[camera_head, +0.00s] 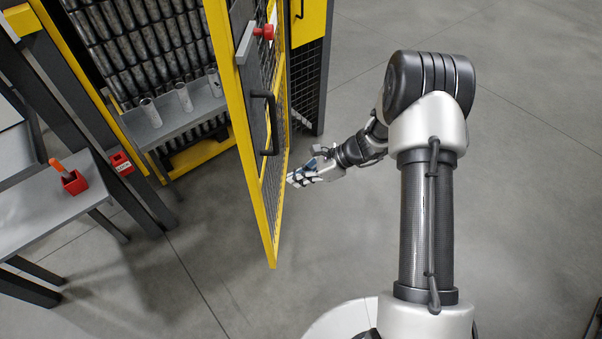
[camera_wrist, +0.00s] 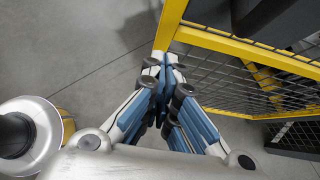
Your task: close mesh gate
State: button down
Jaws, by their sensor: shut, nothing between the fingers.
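The mesh gate (camera_head: 240,104) has a yellow frame and dark mesh. It stands open, swung out toward me from the enclosure. A black handle (camera_head: 270,122) and a red knob (camera_head: 264,32) are on its face. My gripper (camera_head: 290,180) is shut and empty, low beside the gate's right side. In the wrist view the closed fingertips (camera_wrist: 166,60) overlap the yellow frame corner of the gate (camera_wrist: 170,25). I cannot tell whether they touch it. The mesh (camera_wrist: 235,85) spreads to the right of the fingers in that view.
Inside the enclosure, a grey shelf (camera_head: 170,122) holds several metal cans before stacked cans. A grey table (camera_head: 45,213) with a red holder (camera_head: 74,182) stands at left. A red box (camera_head: 122,163) is on the dark post. The floor (camera_head: 520,190) at right is clear.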

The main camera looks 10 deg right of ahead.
jog(key=a+f, duration=0.1)
jog(key=a, duration=0.1)
jog(key=w+a+f+b, duration=0.1)
jog(key=a, duration=0.2)
jog(key=a+f, duration=0.2)
jog(key=a, duration=0.1)
jog(key=shift+w+a+b, duration=0.1)
jog(key=shift+w+b, duration=0.2)
jog(key=shift+a, duration=0.1)
